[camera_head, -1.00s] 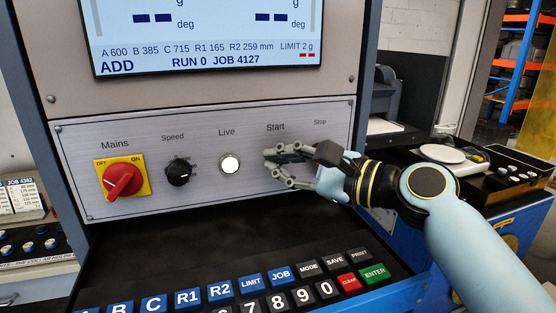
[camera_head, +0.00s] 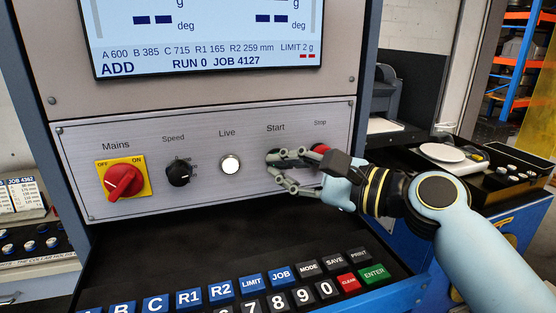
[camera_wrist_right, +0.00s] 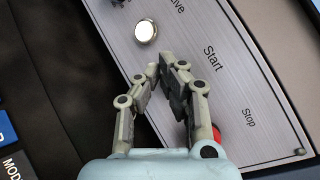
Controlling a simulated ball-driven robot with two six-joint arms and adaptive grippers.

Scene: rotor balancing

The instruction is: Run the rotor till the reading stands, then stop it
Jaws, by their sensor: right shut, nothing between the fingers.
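My right gripper (camera_head: 274,163) is shut and empty in front of the panel, over the spot under the Start label (camera_head: 275,128). Its fingers hide most of the Start button, and I cannot tell whether they touch it. The red Stop button (camera_head: 320,148) shows partly behind the hand; a bit of it shows in the right wrist view (camera_wrist_right: 217,135). The Live lamp (camera_head: 229,165) is white. The Mains switch (camera_head: 122,181) is a red knob on a yellow plate, and the Speed knob (camera_head: 179,172) is black. The screen (camera_head: 210,40) reads RUN 0, JOB 4127, with dashes above deg. My left gripper is not in view.
A keypad (camera_head: 250,282) with blue, black, red and green keys lies below the panel. On the right, a tray (camera_head: 490,188) holds small pale parts, next to a scale with a white round pan (camera_head: 442,153). The dark strip between panel and keypad is clear.

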